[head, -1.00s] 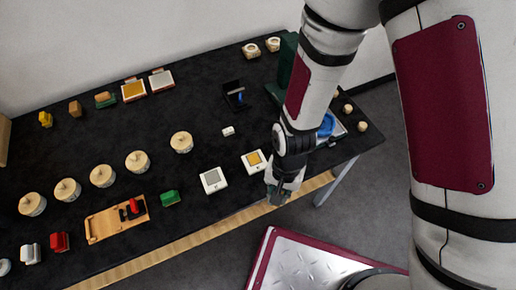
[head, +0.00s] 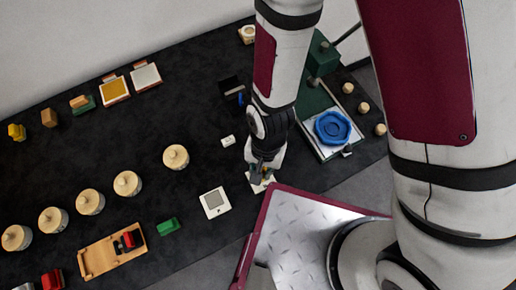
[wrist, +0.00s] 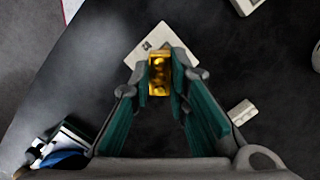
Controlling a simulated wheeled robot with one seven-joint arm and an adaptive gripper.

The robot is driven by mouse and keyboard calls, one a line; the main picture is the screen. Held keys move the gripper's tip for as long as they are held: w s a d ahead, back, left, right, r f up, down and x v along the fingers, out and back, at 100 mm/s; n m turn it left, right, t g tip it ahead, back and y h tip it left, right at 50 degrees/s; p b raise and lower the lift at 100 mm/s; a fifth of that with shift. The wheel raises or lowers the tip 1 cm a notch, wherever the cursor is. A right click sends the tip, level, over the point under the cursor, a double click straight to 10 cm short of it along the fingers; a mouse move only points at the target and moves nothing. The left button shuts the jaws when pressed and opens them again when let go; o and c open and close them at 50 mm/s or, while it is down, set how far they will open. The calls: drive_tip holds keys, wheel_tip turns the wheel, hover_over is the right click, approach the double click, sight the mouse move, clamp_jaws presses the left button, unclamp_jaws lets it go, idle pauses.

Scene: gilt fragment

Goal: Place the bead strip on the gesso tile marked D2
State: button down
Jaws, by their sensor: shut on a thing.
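My gripper (head: 262,174) is shut on the gold bead strip (wrist: 159,75), a short bar with round bumps, held between the green finger pads in the wrist view. In the head view the strip is mostly hidden by my gripper. A white tile (head: 258,187) lies under my gripper near the table's front edge; it also shows in the wrist view (wrist: 136,57) beyond the fingertips, with a small dark mark that I cannot read. The strip overlaps this tile in the picture; I cannot tell whether they touch.
A small white block (head: 228,141) lies behind my gripper. A blue dish (head: 332,128) on a tray stands to the right. A green block (head: 167,227), a wooden tray (head: 97,263) and several round pale pots (head: 176,156) stand to the left. The dark table between them is clear.

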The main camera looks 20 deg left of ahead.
sight(262, 171)
drive_tip(key=shift+w+a+f, duration=0.1)
drive_tip(key=shift+w+f, duration=0.05)
drive_tip(key=shift+f, duration=0.05)
wheel_tip(262, 171, down, 3)
drive_tip(key=b, duration=0.2)
drive_tip(key=shift+w+f+b, duration=0.1)
drive_tip(key=shift+f+b, duration=0.05)
drive_tip(key=shift+b, duration=0.15)
drive_tip(key=c, duration=1.5)
unclamp_jaws()
drive_tip(key=shift+c, duration=0.2)
wheel_tip(262, 171, up, 12)
drive_tip(key=w, duration=0.1)
drive_tip(key=shift+w, duration=0.3)
